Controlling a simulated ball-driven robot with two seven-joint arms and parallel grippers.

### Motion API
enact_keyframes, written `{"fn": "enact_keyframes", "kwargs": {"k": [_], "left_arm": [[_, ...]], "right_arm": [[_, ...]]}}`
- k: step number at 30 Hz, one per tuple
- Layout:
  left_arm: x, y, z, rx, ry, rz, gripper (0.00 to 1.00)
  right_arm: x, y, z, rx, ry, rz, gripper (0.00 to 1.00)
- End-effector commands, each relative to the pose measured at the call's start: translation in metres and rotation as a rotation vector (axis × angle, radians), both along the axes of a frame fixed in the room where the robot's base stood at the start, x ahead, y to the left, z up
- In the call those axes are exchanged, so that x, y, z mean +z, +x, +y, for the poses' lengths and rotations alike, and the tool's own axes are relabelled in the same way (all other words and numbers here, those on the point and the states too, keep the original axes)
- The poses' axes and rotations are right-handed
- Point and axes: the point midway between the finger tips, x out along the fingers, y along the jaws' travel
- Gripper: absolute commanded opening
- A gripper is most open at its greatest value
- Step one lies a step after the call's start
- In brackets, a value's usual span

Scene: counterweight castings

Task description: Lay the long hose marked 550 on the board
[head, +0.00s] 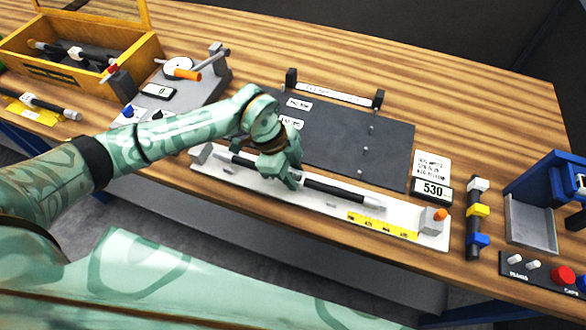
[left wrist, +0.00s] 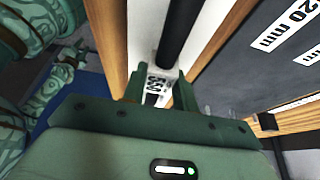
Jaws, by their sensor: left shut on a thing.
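My left gripper (head: 284,180) is shut on a long black hose (head: 335,189) with silver end fittings. The hose lies along the white measuring bed (head: 300,203), between a grey end block and an orange-tipped one. I cannot tell whether it touches the bed. In the left wrist view the jaws (left wrist: 157,88) close around a white label (left wrist: 155,84) that appears to read 550, with the black hose (left wrist: 180,30) running away from them. The dark grey board (head: 350,145), with small pegs and white size labels, lies just behind the bed. My right gripper is not in view.
A rod with coloured clips (head: 475,215), a blue device (head: 545,200) and a button panel (head: 545,270) are further right. A wooden crate (head: 90,70) with hoses and a grey fixture (head: 190,90) stand left. Bare wood lies behind the board.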

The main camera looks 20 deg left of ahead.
Motion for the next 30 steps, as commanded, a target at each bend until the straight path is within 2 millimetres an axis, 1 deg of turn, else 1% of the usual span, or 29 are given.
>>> {"fn": "enact_keyframes", "kwargs": {"k": [12, 21, 30], "left_arm": [[0.0015, 0.0004, -0.0003, 0.000, -0.001, -0.001, 0.09], [0.0026, 0.0004, -0.0005, 0.000, -0.001, -0.002, 0.09], [0.0012, 0.0003, -0.0005, -0.001, -0.001, -0.001, 0.09]], "right_arm": [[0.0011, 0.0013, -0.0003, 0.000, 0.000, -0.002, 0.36], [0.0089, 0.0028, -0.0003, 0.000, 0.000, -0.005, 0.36], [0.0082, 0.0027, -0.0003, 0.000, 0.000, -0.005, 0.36]]}}
